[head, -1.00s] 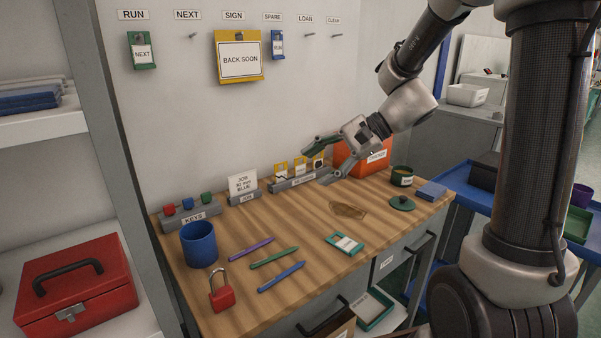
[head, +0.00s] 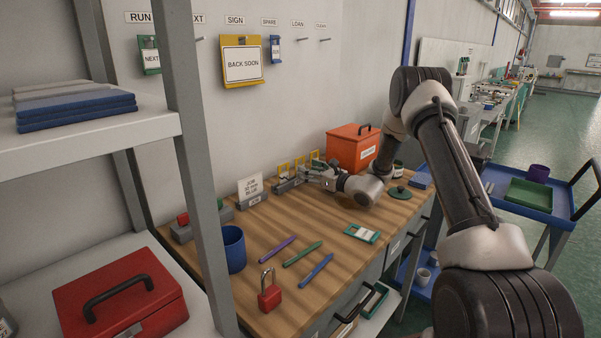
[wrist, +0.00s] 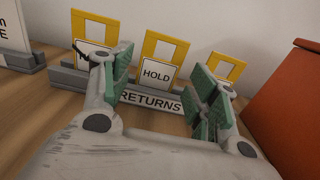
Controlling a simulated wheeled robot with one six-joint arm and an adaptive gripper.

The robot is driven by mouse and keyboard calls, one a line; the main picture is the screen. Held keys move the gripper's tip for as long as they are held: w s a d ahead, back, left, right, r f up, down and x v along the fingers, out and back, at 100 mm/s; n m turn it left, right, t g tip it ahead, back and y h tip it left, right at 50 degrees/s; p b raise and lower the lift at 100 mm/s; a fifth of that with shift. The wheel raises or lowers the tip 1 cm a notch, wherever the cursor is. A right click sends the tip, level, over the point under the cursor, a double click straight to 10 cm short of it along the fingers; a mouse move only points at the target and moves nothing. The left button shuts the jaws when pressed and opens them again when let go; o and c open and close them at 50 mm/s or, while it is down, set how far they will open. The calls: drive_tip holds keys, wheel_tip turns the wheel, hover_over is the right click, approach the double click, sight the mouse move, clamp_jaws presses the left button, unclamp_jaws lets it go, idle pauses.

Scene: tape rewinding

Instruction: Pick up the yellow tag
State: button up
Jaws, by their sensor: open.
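Three yellow tags with white labels stand in a row in the grey holder marked RETURNS (wrist: 152,99). In the wrist view the left tag (wrist: 95,27) is partly behind a finger, the middle tag (wrist: 164,47) reads HOLD, and the right tag (wrist: 229,64) is partly covered. My gripper (wrist: 162,78) is open and empty, its green-padded fingers either side of the HOLD tag in the picture, the tag apparently just beyond them. In the head view my gripper (head: 309,171) is low at the holder. A larger yellow sign (head: 241,40) reading BACK SOON hangs on the wall.
An orange box (head: 345,147) stands close to the right of the holder. A white card (head: 250,187) in a grey stand is to its left. Pens, a red padlock (head: 269,295), a blue mug (head: 234,250) and a teal-edged tag (head: 361,233) lie nearer on the wooden bench.

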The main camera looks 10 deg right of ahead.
drive_tip(key=x, duration=0.5)
drive_tip(key=shift+w, duration=0.1)
drive_tip(key=c, duration=0.6)
drive_tip(key=shift+r, duration=0.15)
wheel_tip(320, 180, up, 10)
drive_tip(key=shift+f, duration=0.1)
